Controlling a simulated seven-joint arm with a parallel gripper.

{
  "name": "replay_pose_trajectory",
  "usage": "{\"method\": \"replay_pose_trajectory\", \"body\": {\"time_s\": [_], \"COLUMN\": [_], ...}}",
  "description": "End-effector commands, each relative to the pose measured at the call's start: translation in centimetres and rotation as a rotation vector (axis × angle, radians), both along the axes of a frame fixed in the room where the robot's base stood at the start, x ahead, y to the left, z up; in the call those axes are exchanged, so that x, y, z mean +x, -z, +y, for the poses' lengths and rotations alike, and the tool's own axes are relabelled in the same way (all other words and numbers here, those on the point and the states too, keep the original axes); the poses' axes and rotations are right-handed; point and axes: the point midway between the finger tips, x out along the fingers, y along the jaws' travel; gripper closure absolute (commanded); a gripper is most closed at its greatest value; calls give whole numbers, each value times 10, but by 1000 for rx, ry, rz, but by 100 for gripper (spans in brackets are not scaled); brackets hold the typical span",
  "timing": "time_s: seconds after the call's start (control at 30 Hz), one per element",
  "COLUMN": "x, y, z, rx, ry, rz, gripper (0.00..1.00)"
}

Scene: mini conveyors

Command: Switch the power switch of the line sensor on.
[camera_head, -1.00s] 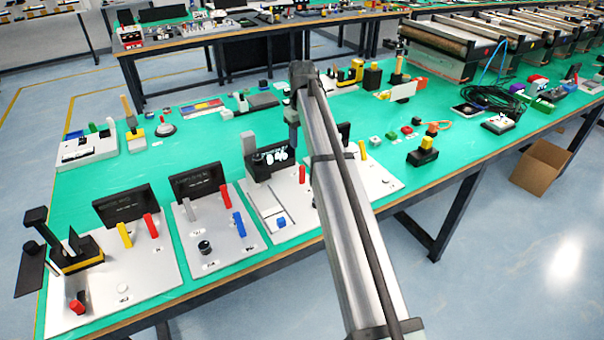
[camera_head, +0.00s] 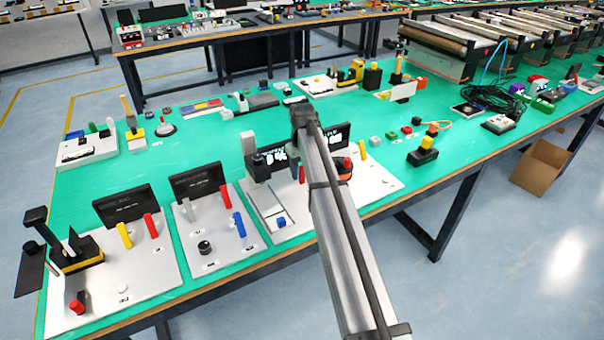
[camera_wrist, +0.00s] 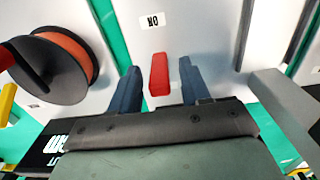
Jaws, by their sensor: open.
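The red switch lever (camera_wrist: 159,75) stands on a light grey panel (camera_wrist: 205,25), with an "ON" label (camera_wrist: 152,21) just beyond it in the wrist view. My gripper (camera_wrist: 160,85) is open, with one dark blue finger on each side of the lever. Gaps show between the lever and both fingers, so it is not gripped. My arm partly hides this area there, and the fingertips are hard to make out.
A black and orange disc (camera_wrist: 70,62) stands left of the gripper in the wrist view; a grey upright bar (camera_wrist: 285,105) is close on the right. The black display (camera_wrist: 70,150) lies beneath the gripper body. Other panels with levers (camera_head: 238,224) stand to the left in the head view.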

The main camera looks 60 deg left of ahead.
Motion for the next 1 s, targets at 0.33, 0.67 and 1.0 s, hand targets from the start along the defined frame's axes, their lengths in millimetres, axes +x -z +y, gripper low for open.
{"method": "replay_pose_trajectory", "body": {"time_s": [0.33,0.67,1.0], "x": [0,0,0], "y": [16,16,15], "z": [0,0,0], "rx": [1,1,1], "ry": [0,0,0], "rz": [0,0,0], "gripper": [53,66,98]}}
